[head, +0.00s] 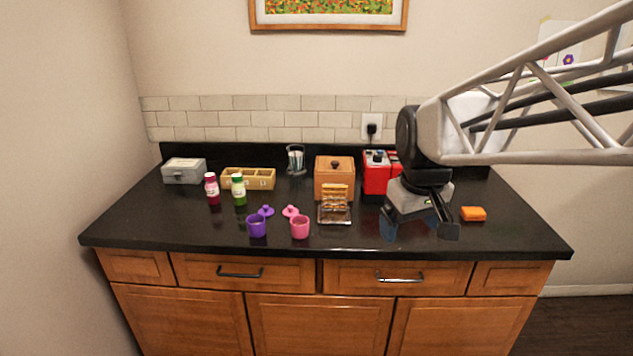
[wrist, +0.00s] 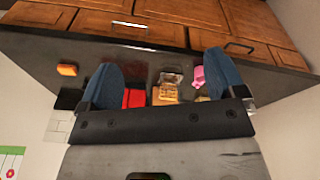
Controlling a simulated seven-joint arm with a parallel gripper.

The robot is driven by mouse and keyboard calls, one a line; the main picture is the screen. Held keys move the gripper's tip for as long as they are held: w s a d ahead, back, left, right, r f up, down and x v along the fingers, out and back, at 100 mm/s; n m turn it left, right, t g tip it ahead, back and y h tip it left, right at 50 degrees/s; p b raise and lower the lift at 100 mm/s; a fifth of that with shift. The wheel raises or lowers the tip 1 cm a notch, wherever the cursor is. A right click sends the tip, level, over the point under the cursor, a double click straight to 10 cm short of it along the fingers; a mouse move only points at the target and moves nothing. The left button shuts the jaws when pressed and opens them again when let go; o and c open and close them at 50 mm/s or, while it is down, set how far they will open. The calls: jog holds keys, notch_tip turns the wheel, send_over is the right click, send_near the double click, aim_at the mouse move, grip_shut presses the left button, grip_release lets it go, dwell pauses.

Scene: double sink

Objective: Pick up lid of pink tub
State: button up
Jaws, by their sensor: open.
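The pink tub (head: 300,229) stands open on the black counter near its front edge. Its pink lid (head: 290,211) lies on the counter just behind the tub, knob up. In the wrist view a pink shape (wrist: 198,78) shows beside the right finger, partly hidden by it; I cannot tell tub from lid there. My gripper (head: 446,217) is over the right part of the counter, well to the right of the pink lid. Its two blue fingers are wide apart in the wrist view (wrist: 160,78), with nothing held between them.
A purple tub (head: 256,227) and purple lid (head: 266,210) are just left of the pink ones. A toast rack (head: 334,211) stands between them and my gripper. A wooden box (head: 327,180) and red toaster (head: 376,177) are behind. An orange block (head: 473,213) lies at right.

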jog(key=w+a+n, duration=0.2)
jog(key=w+a, duration=0.1)
jog(key=w, duration=0.5)
jog(key=w+a+n, duration=0.2)
jog(key=w+a, duration=0.1)
jog(key=w, duration=0.4)
jog(key=n+g, duration=0.2)
jog(key=n, duration=0.7)
send_over(290, 206)
jog(key=f, duration=1.7)
jog(key=shift+d+f, duration=0.2)
jog(key=shift+f, duration=0.05)
jog(key=shift+w+a+f, duration=0.15)
jog(key=shift+a+f, duration=0.05)
jog(key=shift+f, duration=1.3)
jog(key=shift+f, duration=0.1)
